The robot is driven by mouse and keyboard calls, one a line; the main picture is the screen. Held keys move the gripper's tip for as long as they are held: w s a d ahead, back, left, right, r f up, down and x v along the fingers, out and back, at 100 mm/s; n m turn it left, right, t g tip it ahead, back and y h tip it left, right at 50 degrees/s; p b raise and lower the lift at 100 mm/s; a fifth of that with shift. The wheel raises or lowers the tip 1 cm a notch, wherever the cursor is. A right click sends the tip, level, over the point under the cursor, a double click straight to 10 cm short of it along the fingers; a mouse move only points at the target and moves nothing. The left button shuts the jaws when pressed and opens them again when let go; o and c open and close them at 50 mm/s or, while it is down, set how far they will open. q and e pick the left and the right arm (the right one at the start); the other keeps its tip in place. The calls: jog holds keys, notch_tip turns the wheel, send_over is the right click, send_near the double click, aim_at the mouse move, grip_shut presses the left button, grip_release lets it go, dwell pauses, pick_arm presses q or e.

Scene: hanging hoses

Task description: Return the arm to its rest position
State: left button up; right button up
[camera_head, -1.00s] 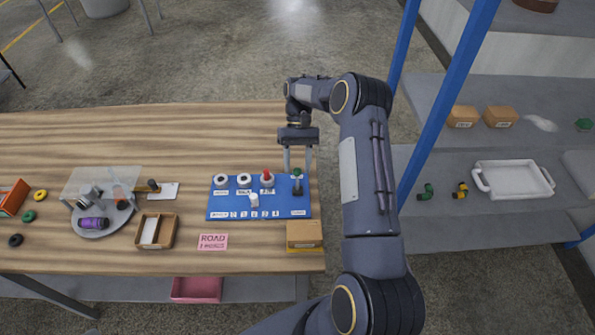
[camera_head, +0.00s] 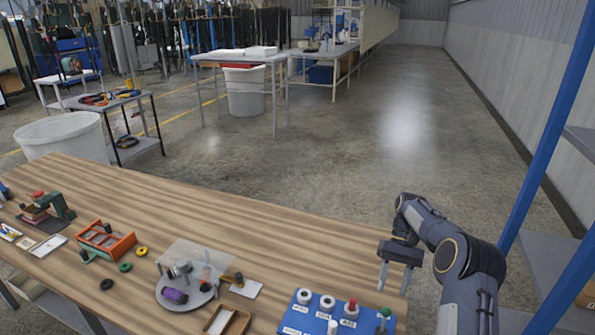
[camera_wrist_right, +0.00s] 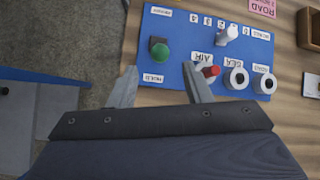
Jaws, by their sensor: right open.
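My right gripper (camera_head: 395,277) is open, with nothing between its fingers. It is above the right end of the wooden table (camera_head: 150,215), near the blue control panel (camera_head: 302,325). In the right wrist view my right gripper (camera_wrist_right: 160,85) has its two fingers spread over the near edge of the panel (camera_wrist_right: 178,62). The green knob (camera_wrist_right: 159,52) shows between the fingers, apart from them, and the red knob (camera_wrist_right: 210,71) is close to the right finger. My left gripper is not in view.
A round grey stand (camera_head: 185,292) with a clear cover, an orange rack (camera_head: 105,240) and a small wooden box (camera_head: 228,320) are on the table. A blue shelf post (camera_head: 548,130) rises at the right.

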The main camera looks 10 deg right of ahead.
jog(key=s+a+r+n+t+h, duration=0.1)
jog(key=s+a+r+t, duration=0.2)
jog(key=s+r, duration=0.45)
jog(key=s+a+r+t, duration=0.3)
jog(key=s+a+r, duration=0.1)
jog(key=r, duration=0.6)
jog(key=s+a+f+t, duration=0.2)
jog(key=s+a+t, duration=0.1)
jog(key=s, duration=0.5)
jog(key=s+a+f+t, duration=0.1)
jog(key=s+a+t, duration=0.1)
jog(key=s+a, duration=0.3)
jog(key=s, duration=0.3)
jog(key=shift+s+a+f+n+t, duration=0.3)
jog(key=shift+f+n+t, duration=0.1)
